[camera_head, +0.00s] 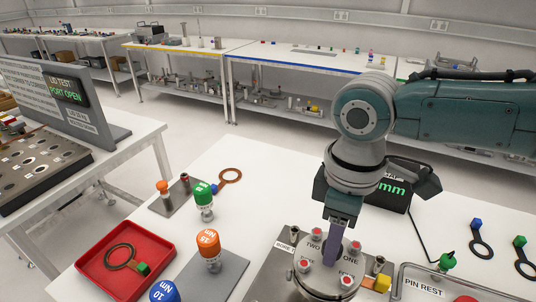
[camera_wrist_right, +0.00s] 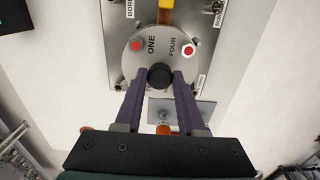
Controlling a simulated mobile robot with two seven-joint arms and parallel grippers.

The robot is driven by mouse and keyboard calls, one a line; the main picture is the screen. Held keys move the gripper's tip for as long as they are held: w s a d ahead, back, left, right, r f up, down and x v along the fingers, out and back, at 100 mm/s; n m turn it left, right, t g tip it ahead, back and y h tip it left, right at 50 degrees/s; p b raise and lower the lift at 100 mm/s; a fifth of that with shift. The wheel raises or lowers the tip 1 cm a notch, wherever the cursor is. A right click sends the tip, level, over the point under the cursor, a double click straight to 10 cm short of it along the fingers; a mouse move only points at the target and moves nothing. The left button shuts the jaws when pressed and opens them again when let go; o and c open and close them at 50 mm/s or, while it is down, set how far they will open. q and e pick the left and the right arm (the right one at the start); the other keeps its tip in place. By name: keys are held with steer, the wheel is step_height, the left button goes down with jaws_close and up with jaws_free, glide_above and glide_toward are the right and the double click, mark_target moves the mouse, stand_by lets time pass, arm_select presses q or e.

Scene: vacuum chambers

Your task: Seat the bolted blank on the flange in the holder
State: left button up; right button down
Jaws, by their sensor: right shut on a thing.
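The bolted blank (camera_head: 322,280) is a round grey disc with several red-topped bolts and number words such as ONE, TWO and FOUR. It lies over the holder (camera_head: 268,272), a grey metal plate at the front of the table. The flange is hidden under the blank, and I cannot tell whether the two touch. My left gripper is not in view.
A red tray (camera_head: 85,276) with a ring tool lies at left. Orange (camera_head: 208,242), green (camera_head: 203,192) and blue (camera_head: 163,291) capped tools stand near the holder. A yellow block (camera_head: 382,283) and the PIN REST tray (camera_head: 425,291) are close on the right, with a display (camera_head: 398,200) behind.

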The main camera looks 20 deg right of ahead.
steer(key=shift+w+f, duration=0.1)
steer(key=shift+f, duration=0.15)
stand_by(0.7)
steer(key=c, duration=0.8)
jaws_free()
steer(key=o, duration=0.4)
steer(key=shift+f, duration=0.1)
steer(key=shift+r+p, duration=0.95)
steer(key=shift+p, duration=0.05)
step_height(320, 180, up, 5)
steer(key=p, duration=0.5)
steer(key=shift+r+p, duration=0.1)
steer(key=shift+p, duration=0.3)
